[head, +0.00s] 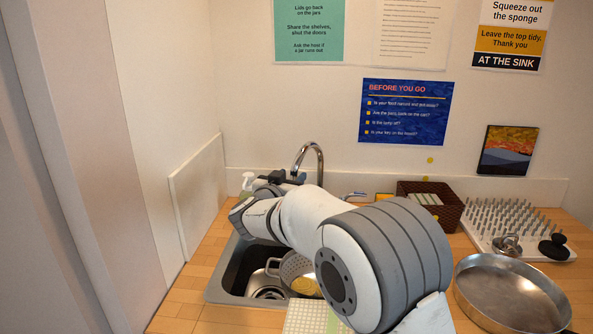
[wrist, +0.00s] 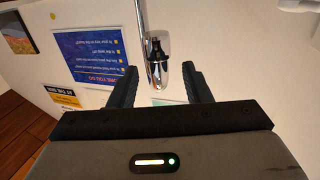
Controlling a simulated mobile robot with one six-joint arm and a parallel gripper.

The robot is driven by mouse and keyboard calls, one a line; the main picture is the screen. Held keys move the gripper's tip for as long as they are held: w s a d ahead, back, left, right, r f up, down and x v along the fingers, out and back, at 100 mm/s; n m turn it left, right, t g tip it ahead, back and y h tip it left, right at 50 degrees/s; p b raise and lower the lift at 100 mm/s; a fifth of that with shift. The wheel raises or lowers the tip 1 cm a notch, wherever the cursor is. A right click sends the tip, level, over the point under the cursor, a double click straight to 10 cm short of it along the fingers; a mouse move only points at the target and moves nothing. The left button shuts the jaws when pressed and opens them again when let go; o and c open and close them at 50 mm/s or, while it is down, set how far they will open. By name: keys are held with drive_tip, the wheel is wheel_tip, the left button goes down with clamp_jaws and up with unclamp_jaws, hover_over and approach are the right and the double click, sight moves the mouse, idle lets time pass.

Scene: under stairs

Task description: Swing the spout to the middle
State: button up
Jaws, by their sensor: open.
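The tap's chrome spout (head: 319,157) arches up behind the sink (head: 222,284) in the head view, at the back wall. Its lower part is hidden behind my arm. My gripper (head: 277,178) is by the left side of the spout, partly hidden by my own wrist. In the wrist view, which is upside down, my gripper (wrist: 159,72) is open, with a dark finger on either side of a chrome part of the tap (wrist: 157,72) with a black band. A gap shows on both sides, and I see no contact.
A colander (head: 291,268) is in the sink. A soap bottle (head: 248,181) stands behind, left of the tap. To the right are a brown basket (head: 447,214), a pegged drying rack (head: 483,240) and a metal pan (head: 512,295). A splash panel (head: 197,195) bounds the left side.

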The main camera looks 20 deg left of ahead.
drive_tip(key=shift+w+d, duration=0.15)
drive_tip(key=shift+w, duration=1.9)
drive_tip(key=shift+c, duration=0.4)
clamp_jaws()
